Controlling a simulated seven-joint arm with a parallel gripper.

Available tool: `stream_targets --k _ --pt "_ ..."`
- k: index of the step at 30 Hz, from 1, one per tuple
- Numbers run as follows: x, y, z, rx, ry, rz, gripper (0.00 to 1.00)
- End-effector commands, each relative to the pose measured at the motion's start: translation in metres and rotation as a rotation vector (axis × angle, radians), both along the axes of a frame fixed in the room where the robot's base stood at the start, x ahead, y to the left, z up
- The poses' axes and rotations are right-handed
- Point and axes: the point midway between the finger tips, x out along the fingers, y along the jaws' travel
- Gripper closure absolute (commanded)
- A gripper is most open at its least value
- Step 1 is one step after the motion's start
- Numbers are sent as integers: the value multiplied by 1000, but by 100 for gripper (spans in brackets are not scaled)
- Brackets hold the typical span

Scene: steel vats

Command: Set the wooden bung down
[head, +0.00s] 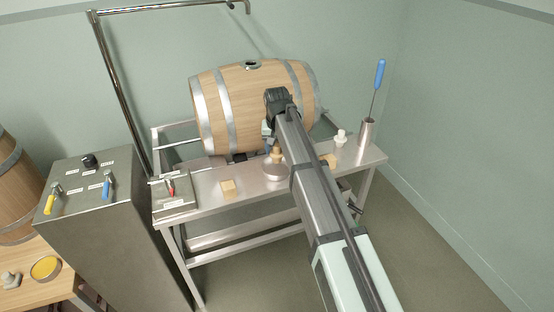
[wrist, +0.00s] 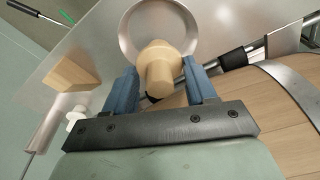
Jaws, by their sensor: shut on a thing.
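My gripper (head: 271,143) is shut on the wooden bung (wrist: 158,68), which sits between its two blue fingers in the wrist view. In the head view the pale bung (head: 277,154) shows just below the fingers, in front of the barrel. It appears over or at a round steel dish (head: 277,172) on the bench top. The dish's rim (wrist: 127,36) shows behind the bung in the wrist view. I cannot tell whether the bung touches the dish. The barrel (head: 229,103) lies on its side with a dark, open hole on top.
A control cabinet (head: 115,215) stands at left.

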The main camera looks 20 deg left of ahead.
Motion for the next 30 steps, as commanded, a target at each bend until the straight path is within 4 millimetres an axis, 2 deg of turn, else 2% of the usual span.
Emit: stream_targets --k 14,26,27,30 --pt "0 0 -46 0 0 0 74" --pt "0 0 -50 0 -1 1 74" --pt "0 0 -50 0 -1 1 41" --pt "0 0 -50 0 -1 1 32"
